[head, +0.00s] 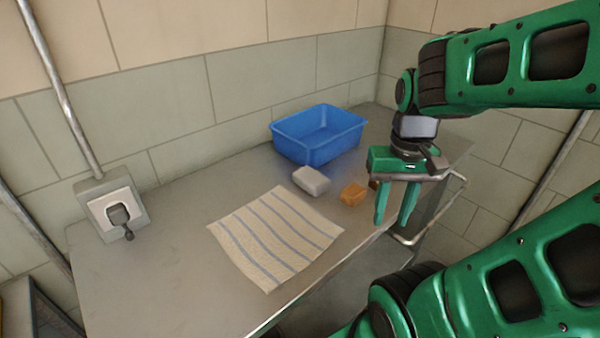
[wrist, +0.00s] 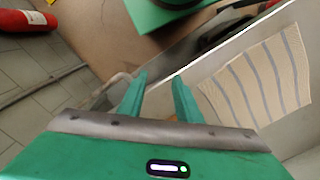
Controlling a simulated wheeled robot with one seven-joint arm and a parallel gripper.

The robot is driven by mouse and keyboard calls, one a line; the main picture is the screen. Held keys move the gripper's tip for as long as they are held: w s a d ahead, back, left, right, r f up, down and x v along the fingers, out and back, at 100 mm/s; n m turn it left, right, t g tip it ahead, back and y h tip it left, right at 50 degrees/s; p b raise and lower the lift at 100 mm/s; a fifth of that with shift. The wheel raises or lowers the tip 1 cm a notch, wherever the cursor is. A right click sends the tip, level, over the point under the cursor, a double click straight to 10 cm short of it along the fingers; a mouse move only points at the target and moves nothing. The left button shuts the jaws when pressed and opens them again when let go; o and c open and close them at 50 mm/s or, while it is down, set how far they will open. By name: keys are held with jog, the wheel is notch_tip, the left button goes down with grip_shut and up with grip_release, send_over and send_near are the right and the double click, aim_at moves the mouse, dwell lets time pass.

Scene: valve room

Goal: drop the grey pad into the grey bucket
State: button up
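A light grey, rounded block, which looks like the grey pad (head: 311,181), lies on the metal table. It sits in front of a blue tub (head: 316,153) and behind a striped cloth. No grey bucket shows in either view; the blue tub is the only open container I see. My gripper (head: 394,222) points down near the table's right front edge, to the right of the pad and apart from it. Its two fingers are spread with nothing between them. They also show in the wrist view (wrist: 159,77), where the pad is not seen.
An orange sponge-like piece (head: 353,194) lies between the pad and my gripper, with a small brown thing partly hidden behind the gripper. The striped cloth (head: 275,238) lies flat at the front. The table's left part is clear. A red cylinder (wrist: 27,20) is on the floor.

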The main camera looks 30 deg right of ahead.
jog(key=shift+w, duration=0.35)
jog(key=shift+o, duration=0.4)
jog(key=o, duration=0.5)
jog(key=shift+s+r, duration=0.15)
jog(key=shift+s, duration=0.15)
jog(key=o, duration=0.5)
jog(key=shift+r+n, duration=0.35)
jog(key=shift+n, duration=0.05)
jog(key=o, duration=0.6)
jog(key=w+r+n, duration=0.1)
jog(key=w+n, duration=0.2)
jog(key=w+r+n, duration=0.1)
jog(key=w+n, duration=0.3)
jog(key=w+r+n, duration=0.1)
jog(key=w+n, duration=0.2)
jog(key=shift+w+r+n, duration=0.2)
jog(key=shift+w+n, duration=0.1)
jog(key=r+n, duration=0.2)
jog(key=n, duration=1.3)
send_over(311, 175)
jog(key=shift+f, duration=5.65)
